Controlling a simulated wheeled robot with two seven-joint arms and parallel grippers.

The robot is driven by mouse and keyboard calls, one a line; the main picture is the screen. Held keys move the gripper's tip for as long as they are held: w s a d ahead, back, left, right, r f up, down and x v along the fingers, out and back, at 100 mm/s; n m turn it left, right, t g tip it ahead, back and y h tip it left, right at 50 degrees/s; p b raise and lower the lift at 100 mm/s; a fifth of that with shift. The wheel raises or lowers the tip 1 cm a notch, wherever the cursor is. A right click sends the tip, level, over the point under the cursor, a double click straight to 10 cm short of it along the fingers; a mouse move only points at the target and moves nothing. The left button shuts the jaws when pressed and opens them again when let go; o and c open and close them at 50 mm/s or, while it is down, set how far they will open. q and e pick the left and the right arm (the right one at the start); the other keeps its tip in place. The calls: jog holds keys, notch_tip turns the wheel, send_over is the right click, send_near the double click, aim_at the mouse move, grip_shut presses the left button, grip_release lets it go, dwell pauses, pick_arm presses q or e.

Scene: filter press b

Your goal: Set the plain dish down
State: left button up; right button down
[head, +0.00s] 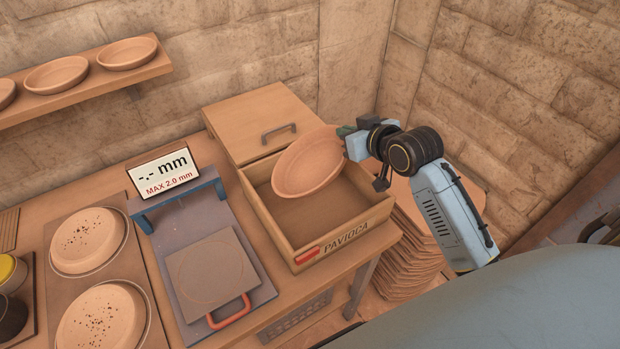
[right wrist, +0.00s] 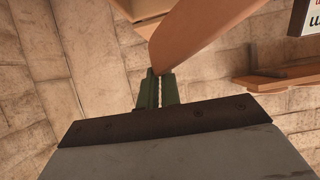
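The plain terracotta dish (head: 305,165) is an oval shallow dish, tilted, above the open wooden box labelled PAVIOCA (head: 375,222). My right gripper (head: 345,132) is shut on the dish's right rim, coming in from the right. In the right wrist view, the green fingers (right wrist: 157,90) are close together at the lower edge of the dish (right wrist: 205,40). The dish appears held clear of the box floor, though its exact height is hard to tell. My left gripper is not in view.
A wooden lid or cabinet with a handle (head: 279,133) is behind the box. Left of it is a press plate (head: 212,272) with a display reading "-.- mm, MAX 2.0 mm" (head: 163,173). Two speckled dishes (head: 88,240) sit further left. A shelf (head: 90,88) holds more dishes.

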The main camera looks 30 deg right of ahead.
notch_tip(320, 180, down, 9)
jog(key=b, duration=0.1)
jog(key=shift+s, duration=0.3)
jog(key=c, duration=1.7)
grip_release()
jog(key=shift+f, duration=0.2)
jog(key=shift+c, duration=0.2)
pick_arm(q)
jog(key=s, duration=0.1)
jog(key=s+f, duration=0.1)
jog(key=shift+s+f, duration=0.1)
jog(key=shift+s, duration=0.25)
pick_arm(e)
jog(key=shift+o, duration=0.7)
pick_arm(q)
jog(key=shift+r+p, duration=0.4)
pick_arm(e)
jog(key=v, duration=1.2)
jog(key=shift+r, duration=0.1)
